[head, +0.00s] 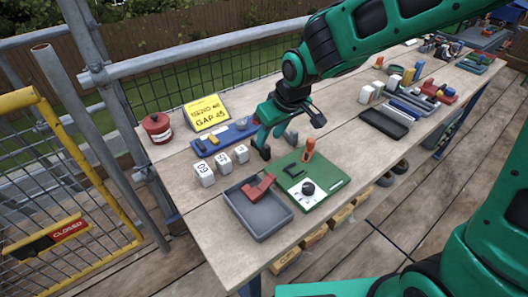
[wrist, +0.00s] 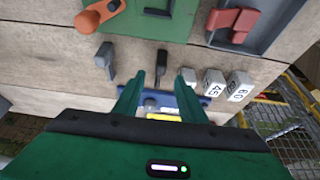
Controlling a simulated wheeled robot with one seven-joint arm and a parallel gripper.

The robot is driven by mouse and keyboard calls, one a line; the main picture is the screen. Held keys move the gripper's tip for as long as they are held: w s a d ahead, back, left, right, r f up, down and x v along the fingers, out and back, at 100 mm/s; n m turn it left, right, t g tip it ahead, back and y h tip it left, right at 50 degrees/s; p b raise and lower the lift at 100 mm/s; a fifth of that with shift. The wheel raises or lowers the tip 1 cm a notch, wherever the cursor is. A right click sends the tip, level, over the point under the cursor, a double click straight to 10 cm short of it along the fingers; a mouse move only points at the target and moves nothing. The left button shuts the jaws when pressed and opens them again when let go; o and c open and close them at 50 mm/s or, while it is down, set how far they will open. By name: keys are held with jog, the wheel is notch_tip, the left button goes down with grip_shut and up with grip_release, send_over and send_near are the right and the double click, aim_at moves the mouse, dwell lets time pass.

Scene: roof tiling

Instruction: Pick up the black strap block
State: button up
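My gripper (head: 277,144) is open over the table, between the blue tray (head: 226,136) and the green board (head: 332,184). A small black block (head: 201,146) lies at the left end of the blue tray, beside a yellow block (head: 214,139). A black bracket-shaped piece (head: 294,171) lies on the green board; it shows partly in the wrist view (wrist: 158,12). I cannot tell for certain which of these black pieces is the strap block. My fingers partly hide the blue tray in the wrist view.
Several white numbered blocks (head: 223,163) stand left of my gripper. A grey tray (head: 264,225) holds a red piece (head: 259,187). An orange tool (head: 308,150) is on the green board. A yellow sign (head: 208,113) and red tin (head: 157,127) stand behind. More tools are at right.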

aim_at(266, 146)
jog(key=shift+s+x, duration=0.2)
jog(key=shift+x, duration=2.95)
jog(key=shift+d+f, duration=0.1)
grip_shut()
